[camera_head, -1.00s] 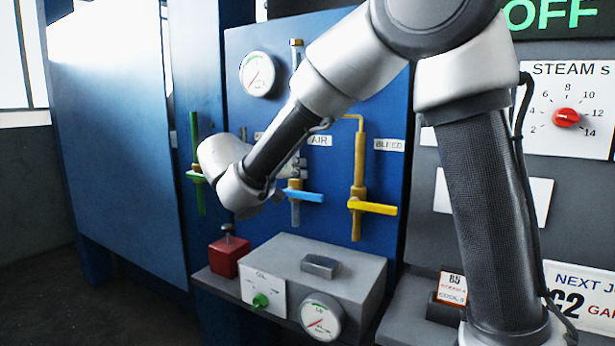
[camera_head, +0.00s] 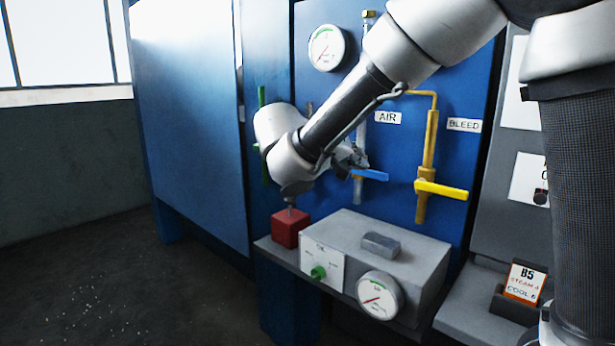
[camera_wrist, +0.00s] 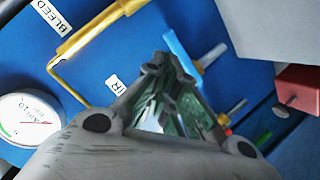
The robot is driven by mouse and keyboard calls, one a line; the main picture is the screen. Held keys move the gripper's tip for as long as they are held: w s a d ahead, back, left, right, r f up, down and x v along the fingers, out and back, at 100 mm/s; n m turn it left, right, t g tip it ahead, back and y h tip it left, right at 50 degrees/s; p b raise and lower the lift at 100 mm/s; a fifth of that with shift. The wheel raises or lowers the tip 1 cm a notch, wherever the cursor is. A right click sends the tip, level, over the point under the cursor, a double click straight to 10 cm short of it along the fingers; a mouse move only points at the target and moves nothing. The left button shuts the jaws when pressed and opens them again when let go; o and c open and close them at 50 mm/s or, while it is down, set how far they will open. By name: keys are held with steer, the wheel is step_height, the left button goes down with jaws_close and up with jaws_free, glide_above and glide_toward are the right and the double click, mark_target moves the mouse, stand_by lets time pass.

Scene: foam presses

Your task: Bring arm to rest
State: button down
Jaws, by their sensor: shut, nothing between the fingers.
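My gripper (camera_head: 358,158) shows partly behind my wrist in the head view, just above the blue AIR valve handle (camera_head: 371,175). It holds nothing; its fingers (camera_wrist: 160,68) are shut in the wrist view. The blue handle (camera_wrist: 182,52) appears close beside the fingertips there; I cannot tell whether they touch. My arm is still bent out in front of the blue panel (camera_head: 310,90). My wrist hangs above the red block (camera_head: 291,229) with its plunger.
The yellow BLEED handle (camera_head: 441,190) is to the right. Below stands a grey box (camera_head: 400,245) with a green knob (camera_head: 318,272) and a gauge (camera_head: 379,296). A pressure gauge (camera_head: 327,48) is above. Open floor (camera_head: 120,270) lies at left.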

steer(key=s+d+f+n+g+y, duration=0.3)
steer(key=s+d+f+n, duration=0.15)
steer(key=s, duration=0.25)
steer(key=s+d+f+n+g+y, duration=0.2)
steer(key=s+d+f+n+g, duration=0.1)
steer(key=s+d+f+g, duration=0.25)
steer(key=s+d+r+m+t+y, duration=0.1)
steer(key=s+d+m+t+y, duration=0.1)
steer(key=s+d, duration=0.3)
steer(key=s+d+r+m+t+y, duration=0.1)
steer(key=s+d, duration=0.4)
steer(key=s, duration=0.5)
steer(key=shift+d+r+m+t+y, duration=0.35)
steer(key=shift+m+t+y, duration=0.2)
steer(key=shift+m+y, duration=0.75)
